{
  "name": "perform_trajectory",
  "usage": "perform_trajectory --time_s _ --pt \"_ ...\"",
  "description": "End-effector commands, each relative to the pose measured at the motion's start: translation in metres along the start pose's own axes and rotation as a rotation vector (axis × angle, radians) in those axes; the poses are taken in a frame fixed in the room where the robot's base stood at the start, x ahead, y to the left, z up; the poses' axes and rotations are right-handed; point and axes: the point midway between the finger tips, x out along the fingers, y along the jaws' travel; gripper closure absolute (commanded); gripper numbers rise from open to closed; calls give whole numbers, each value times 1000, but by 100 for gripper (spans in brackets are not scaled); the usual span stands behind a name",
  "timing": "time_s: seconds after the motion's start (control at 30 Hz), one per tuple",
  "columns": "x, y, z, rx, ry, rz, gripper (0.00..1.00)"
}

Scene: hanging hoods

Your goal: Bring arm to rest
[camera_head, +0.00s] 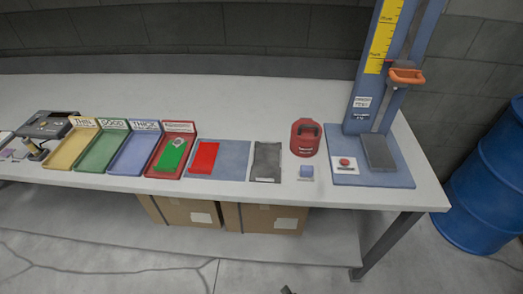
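A small dark tip (287,290) shows at the very bottom edge, in front of the table and over the floor. It appears to be the end of my gripper; the rest of it and my arm are out of the picture. I cannot tell whether it is open or shut, or whether it holds anything. It is well apart from the white table (260,92) and the things on it.
Yellow, green, blue and red labelled trays (108,148) line the table's left half. A green piece (172,155) lies in the red one. A red canister (305,138) and a tall blue test stand (372,172) are right. Boxes (262,218) sit underneath. A blue barrel (490,195) stands far right.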

Motion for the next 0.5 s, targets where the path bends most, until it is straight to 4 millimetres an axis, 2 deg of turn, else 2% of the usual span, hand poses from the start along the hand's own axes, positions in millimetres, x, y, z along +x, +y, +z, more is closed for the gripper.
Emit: perform_trajectory --time_s 0.03,0.2,0.33,0.5 --pt "-18 11 0 -43 26 -1 65" --pt "-74 29 -6 -214 123 -15 65" --pt "-119 35 -10 -348 197 -15 65" --pt "-178 34 -15 -527 294 -1 65"
